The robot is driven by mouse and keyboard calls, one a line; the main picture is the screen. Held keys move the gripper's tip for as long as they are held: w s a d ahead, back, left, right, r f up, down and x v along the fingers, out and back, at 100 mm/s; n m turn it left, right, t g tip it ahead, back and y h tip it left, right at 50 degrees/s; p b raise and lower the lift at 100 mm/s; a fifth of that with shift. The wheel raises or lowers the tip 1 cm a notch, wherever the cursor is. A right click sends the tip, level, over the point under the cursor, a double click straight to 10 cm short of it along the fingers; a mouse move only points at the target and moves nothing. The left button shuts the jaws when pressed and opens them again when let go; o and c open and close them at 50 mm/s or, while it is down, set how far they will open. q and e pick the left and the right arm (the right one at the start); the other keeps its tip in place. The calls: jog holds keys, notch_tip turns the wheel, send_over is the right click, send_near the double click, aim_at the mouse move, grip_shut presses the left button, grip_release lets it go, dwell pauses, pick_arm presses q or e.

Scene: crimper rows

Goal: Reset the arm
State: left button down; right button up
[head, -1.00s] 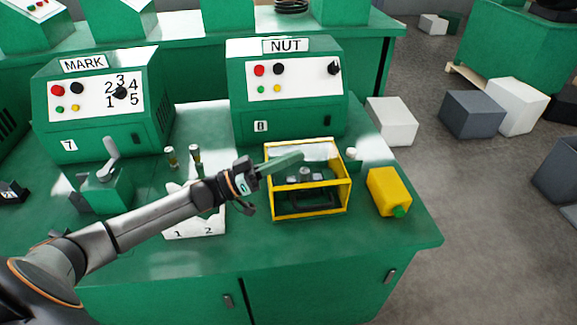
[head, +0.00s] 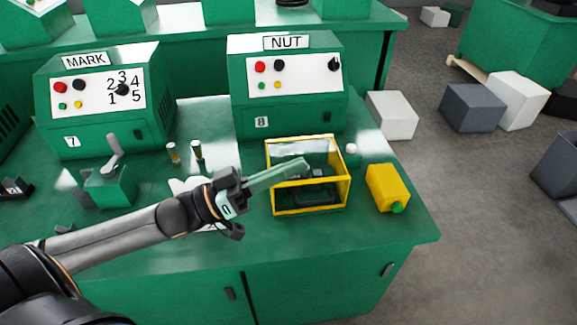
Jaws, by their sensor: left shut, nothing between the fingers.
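My left arm comes in from the lower left over the green workbench (head: 300,250). My left gripper (head: 306,163) is shut and empty. Its long green fingers point right, over the yellow-framed box (head: 346,192) with clear panels. I cannot tell whether the fingertips touch the box. Dark parts show inside the box, partly hidden by the fingers. A white holder (head: 185,186) is mostly hidden behind my left wrist. My right gripper is not in view.
The MARK machine (head: 100,132) and NUT machine (head: 290,113) stand at the bench's back. A green lever press (head: 110,188) is at left. Two small cylinders (head: 196,150) stand behind my wrist. Grey and white boxes stand on the floor.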

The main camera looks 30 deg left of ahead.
pick_arm(q)
jog(key=shift+s+d+r, duration=0.1)
jog(key=shift+s+r, duration=0.05)
jog(key=shift+s, duration=0.05)
notch_tip(320, 180, down, 17)
jog(key=a+n+g+y, duration=0.2)
jog(key=n+y, duration=0.2)
jog(key=y, duration=0.8)
jog(key=s+f+g+y, duration=0.2)
jog(key=s+f+g, duration=0.25)
jog(key=s, duration=0.35)
jog(key=s+f+g+y, duration=0.2)
jog(key=s+f+g, duration=0.25)
jog(key=s, duration=0.25)
jog(key=w+d+f+t+h, duration=0.1)
jog(key=w+d+f+t, duration=0.1)
jog(key=f, duration=0.3)
jog(key=w+d+f+t+h, duration=0.1)
jog(key=w+d+f+t, duration=0.1)
jog(key=f, duration=0.3)
jog(key=shift+w+d+f+m+t+h, duration=0.2)
jog(key=shift+f+m+t+h, duration=0.15)
jog(key=shift+t, duration=0.35)
